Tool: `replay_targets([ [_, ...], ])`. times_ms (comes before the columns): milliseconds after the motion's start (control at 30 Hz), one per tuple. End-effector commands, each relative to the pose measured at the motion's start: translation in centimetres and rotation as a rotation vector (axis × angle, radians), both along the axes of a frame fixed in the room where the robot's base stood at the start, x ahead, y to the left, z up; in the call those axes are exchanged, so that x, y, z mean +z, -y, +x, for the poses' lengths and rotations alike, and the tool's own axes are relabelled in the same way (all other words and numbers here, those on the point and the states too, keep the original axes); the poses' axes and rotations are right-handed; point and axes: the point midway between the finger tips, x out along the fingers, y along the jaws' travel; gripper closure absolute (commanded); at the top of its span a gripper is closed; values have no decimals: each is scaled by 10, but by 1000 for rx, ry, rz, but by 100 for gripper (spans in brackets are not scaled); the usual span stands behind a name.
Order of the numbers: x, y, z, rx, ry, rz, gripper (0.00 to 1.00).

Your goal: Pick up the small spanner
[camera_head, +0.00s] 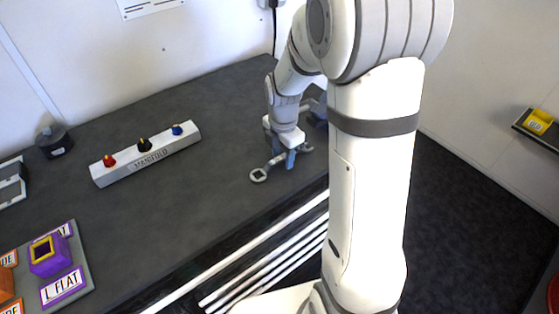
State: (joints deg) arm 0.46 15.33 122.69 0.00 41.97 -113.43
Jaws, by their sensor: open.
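A grey spanner (259,175) lies on the dark bench top near its front edge, with its ring-shaped end toward the lower left. Its shaft runs up and right under my gripper (283,154), and part of it is hidden there. My gripper points down over the middle of the spanner, with its jaws open and the shaft apparently between or just below the fingertips. I cannot tell whether the fingers touch it.
A white manifold block (146,154) with red, black and blue knobs sits left of my gripper. A purple block (50,256) stands on a labelled board at lower left. A dark round object (54,141) stands behind. Bare bench top (190,215) lies between.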

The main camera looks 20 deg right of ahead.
Motion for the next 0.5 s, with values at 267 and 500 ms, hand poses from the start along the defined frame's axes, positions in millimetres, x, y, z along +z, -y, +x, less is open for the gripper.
replay_targets([
  [267, -4, 0, 0, -1, 0, 0, 58],
  [500, -4, 1, 0, -1, 0, 0, 58],
])
